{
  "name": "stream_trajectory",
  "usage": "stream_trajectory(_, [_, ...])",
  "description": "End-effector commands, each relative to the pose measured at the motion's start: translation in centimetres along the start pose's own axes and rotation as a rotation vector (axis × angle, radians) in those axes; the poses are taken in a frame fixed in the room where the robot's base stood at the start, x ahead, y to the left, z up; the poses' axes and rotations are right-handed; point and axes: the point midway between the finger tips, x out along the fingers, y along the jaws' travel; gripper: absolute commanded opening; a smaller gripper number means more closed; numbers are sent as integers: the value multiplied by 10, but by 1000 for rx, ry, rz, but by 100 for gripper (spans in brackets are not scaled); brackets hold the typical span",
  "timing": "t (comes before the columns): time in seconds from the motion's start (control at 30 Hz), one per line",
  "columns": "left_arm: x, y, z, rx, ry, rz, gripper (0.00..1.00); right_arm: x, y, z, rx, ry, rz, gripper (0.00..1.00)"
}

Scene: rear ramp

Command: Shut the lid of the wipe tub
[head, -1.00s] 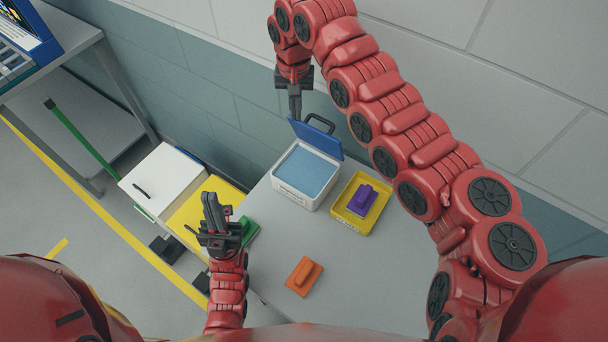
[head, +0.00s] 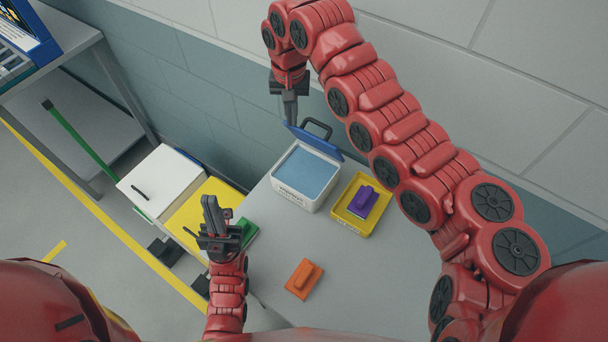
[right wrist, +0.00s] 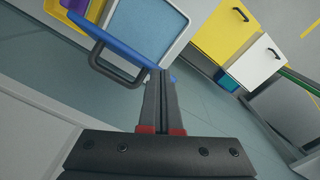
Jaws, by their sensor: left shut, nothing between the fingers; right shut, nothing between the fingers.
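The wipe tub (head: 293,197) is a white box with a light blue top surface, standing on the grey table. Its blue lid (head: 316,141) is open, tilted up along the far edge, with a dark handle loop (head: 318,124) behind it. My right gripper (head: 290,120) is shut and points down at the far left corner of the lid. In the right wrist view the shut fingertips (right wrist: 160,74) are beside the blue lid (right wrist: 112,40); I cannot tell whether they touch it. My left gripper (head: 212,204) is shut and empty, left of the tub.
A yellow tray (head: 374,223) with a purple block (head: 363,201) stands right of the tub. An orange block (head: 304,278) lies on the near table (head: 345,275), and a green block (head: 245,230) near its left edge. The wall is close behind the lid.

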Motion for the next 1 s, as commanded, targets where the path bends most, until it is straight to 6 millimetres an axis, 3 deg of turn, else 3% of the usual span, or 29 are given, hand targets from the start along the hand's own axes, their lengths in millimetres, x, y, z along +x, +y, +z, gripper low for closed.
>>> stream_trajectory(0.17, [4, 0, -1, 0, 0, 0, 0, -4, 4, -1, 7, -3, 5, 0])
stream_trajectory(1.0, [49, -2, -8, 0, 0, 0, 0, -62, 0, 0, 1, 0, 0, 0])
